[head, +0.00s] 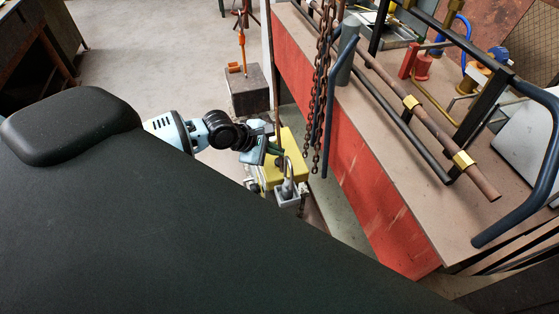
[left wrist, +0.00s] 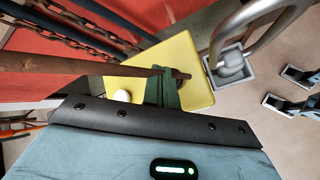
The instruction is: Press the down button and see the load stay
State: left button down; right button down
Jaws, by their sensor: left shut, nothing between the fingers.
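A yellow box (head: 294,143), seemingly the button box, hangs beside the red-sided bench. It also shows in the left wrist view (left wrist: 190,52), with a round white button (left wrist: 122,95) on its near edge. I cannot tell which button is the down one. My left gripper (head: 277,151) is shut and empty, with its green fingers at the yellow box; in the left wrist view the fingers (left wrist: 164,88) overlap the box. I cannot tell whether they touch a button. A dark block (head: 247,92), likely the load, hangs below an orange hook (head: 242,48). My right gripper is not in view.
Rusty chains (head: 321,75) hang just right of the yellow box. A grey shackle-like fitting (head: 287,190) is close to the gripper. The bench (head: 385,150) carries pipes and a blue-grey rail. A rusty rod (left wrist: 80,64) crosses in front of the box.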

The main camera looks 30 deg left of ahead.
aim_at(276, 162)
pick_arm(q)
jog(key=shift+r, duration=2.1)
